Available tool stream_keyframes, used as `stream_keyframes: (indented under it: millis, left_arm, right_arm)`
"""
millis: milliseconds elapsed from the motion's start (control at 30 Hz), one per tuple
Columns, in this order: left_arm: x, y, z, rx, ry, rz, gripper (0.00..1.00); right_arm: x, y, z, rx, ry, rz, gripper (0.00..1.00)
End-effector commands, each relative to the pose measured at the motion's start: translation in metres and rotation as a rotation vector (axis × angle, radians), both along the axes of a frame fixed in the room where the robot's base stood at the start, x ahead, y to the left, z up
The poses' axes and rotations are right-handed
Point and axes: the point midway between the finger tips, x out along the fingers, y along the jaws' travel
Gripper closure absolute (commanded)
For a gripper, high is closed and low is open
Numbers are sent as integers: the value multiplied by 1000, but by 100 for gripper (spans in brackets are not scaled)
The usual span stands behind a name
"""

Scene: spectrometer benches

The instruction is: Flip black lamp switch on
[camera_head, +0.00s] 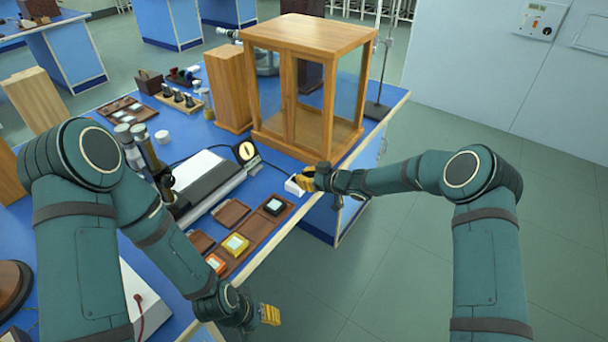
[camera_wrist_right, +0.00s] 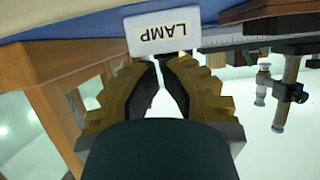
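A white box (camera_head: 294,187) sits at the bench's right edge. In the right wrist view, a white plate lettered LAMP (camera_wrist_right: 162,31) appears upside down, just past my fingertips. My right gripper (camera_head: 306,179) is at this box, and in the right wrist view its yellow fingers with black pads (camera_wrist_right: 160,66) come nearly together below the lettering, with nothing seen held. The black switch lever is not distinct; the fingers may hide it, and I cannot tell its position or whether they touch it. My left gripper (camera_head: 270,314) is low beside the bench's front edge, small and end-on.
A wood and glass cabinet (camera_head: 311,38) stands just behind the box. A round-faced device (camera_head: 246,152) and a long instrument (camera_head: 205,180) stand to the left. A brown tray (camera_head: 252,234) with small blocks lies near the front edge. The floor (camera_head: 400,250) to the right is clear.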

Motion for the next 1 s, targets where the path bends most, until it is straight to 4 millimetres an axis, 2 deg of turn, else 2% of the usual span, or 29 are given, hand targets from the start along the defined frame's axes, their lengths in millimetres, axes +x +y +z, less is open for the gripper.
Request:
stream_keyframes:
  millis: [267,600,1000]
  left_arm:
    - [0,0,2,0,0,0,53]
    - [0,0,13,0,0,0,53]
    - [-2,0,13,-1,6,-1,53]
  right_arm:
    - [0,0,3,0,0,0,100]
    - [0,0,17,-1,-1,0,100]
    - [0,0,16,0,0,0,100]
